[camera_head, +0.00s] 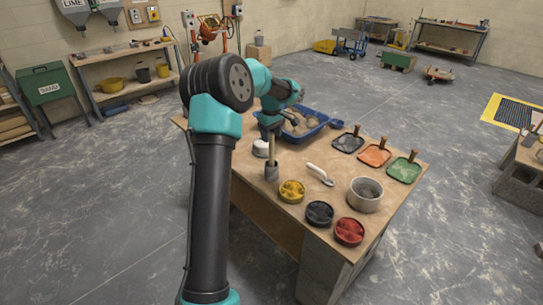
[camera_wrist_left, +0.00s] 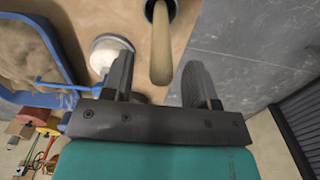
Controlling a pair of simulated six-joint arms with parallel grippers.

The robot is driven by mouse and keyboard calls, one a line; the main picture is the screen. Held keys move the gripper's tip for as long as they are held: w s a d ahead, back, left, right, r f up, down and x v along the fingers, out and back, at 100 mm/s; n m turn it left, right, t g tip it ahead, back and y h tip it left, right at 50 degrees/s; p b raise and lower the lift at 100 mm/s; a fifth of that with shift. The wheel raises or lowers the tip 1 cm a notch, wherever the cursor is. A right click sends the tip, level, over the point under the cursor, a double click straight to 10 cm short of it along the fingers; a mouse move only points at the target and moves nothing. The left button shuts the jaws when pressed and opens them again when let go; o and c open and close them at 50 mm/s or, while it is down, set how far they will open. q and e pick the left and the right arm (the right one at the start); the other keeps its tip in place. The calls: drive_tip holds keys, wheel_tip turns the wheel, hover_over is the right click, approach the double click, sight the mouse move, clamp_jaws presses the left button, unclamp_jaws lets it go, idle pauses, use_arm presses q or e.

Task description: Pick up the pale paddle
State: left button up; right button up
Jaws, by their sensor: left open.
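The pale paddle (camera_head: 272,148) is a light wooden stick standing upright in a dark grey cup (camera_head: 271,171) near the table's left edge. My left gripper (camera_head: 269,128) is right above it, pointing down. In the left wrist view the paddle (camera_wrist_left: 160,48) shows its pale end between the two open fingers of my left gripper (camera_wrist_left: 159,82). I cannot tell whether a finger touches it. Its lower part is hidden inside the cup. My right gripper is not in view.
A white-topped container (camera_head: 261,148) stands close beside the cup. A blue tray (camera_head: 322,121) of sandy material lies behind. Yellow (camera_head: 291,191), black (camera_head: 319,213) and red (camera_head: 349,231) tubs, a scoop (camera_head: 319,174) and a metal pot (camera_head: 364,194) stand in front and to the right.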

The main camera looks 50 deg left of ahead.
sight(271, 156)
use_arm(q)
drive_tip(key=shift+d+f, duration=0.15)
drive_tip(key=shift+f, duration=0.75)
drive_tip(key=shift+d+f, duration=0.1)
drive_tip(key=shift+f, duration=0.75)
clamp_jaws()
